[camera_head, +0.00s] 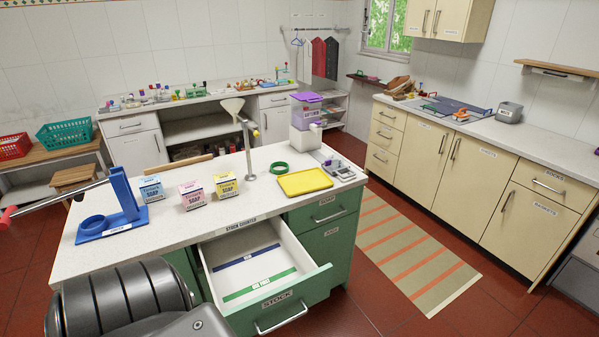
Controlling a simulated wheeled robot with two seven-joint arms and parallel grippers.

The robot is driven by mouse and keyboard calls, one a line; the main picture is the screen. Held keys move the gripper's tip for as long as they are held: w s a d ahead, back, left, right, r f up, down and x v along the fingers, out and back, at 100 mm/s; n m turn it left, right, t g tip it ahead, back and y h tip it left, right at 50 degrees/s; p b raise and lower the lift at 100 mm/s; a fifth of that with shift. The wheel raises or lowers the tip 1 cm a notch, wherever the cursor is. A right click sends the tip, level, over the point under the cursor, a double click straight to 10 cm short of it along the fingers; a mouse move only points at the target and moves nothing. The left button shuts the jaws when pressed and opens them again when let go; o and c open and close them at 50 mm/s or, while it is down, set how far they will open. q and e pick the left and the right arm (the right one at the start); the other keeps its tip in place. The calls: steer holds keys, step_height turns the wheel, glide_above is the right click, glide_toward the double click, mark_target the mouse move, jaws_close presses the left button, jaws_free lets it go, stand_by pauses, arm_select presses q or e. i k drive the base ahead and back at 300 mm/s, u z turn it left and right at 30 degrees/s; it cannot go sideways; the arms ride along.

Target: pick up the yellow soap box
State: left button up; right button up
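The yellow soap box (226,187) stands upright on the white counter top, the rightmost in a row of three soap boxes. A pink soap box (193,195) stands just left of it, and a blue soap box (152,188) stands further left. The boxes are apart from each other. Neither of my grippers is in view. A dark grey rounded part at the bottom left looks like my own arm, and it hides the near left part of the counter.
A blue stand (117,212) is at the counter's left end. An open stock drawer (262,278) juts out in front. Behind the boxes is a metal post (247,150). Right of it are a yellow tray (305,182), a green ring (279,168) and a purple-topped dispenser (306,122).

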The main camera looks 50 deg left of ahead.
mark_target(226, 185)
steer(key=z, duration=0.45)
steer(key=i, duration=2.35)
steer(key=u, duration=2.8)
